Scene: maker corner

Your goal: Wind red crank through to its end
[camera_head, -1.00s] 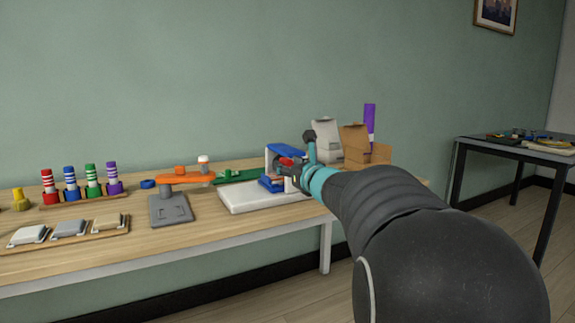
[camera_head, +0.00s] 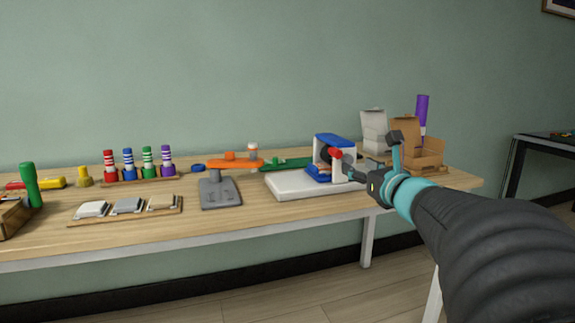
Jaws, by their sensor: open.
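The red crank (camera_head: 336,153) shows as a small red part on the front of a blue-framed device (camera_head: 334,142). The device stands on a white base plate (camera_head: 290,186) toward the right of the workbench. My gripper (camera_head: 352,174) is just right of and slightly below the red part, in front of the device. It is open and nothing shows between its fingers. It partly covers the device's lower right side. I cannot tell whether a finger touches the crank.
A grey stand with an orange arm (camera_head: 235,163) is left of the device, with a green part (camera_head: 288,164) behind. Coloured marker-like cylinders (camera_head: 147,163) stand farther left on the workbench (camera_head: 240,218).

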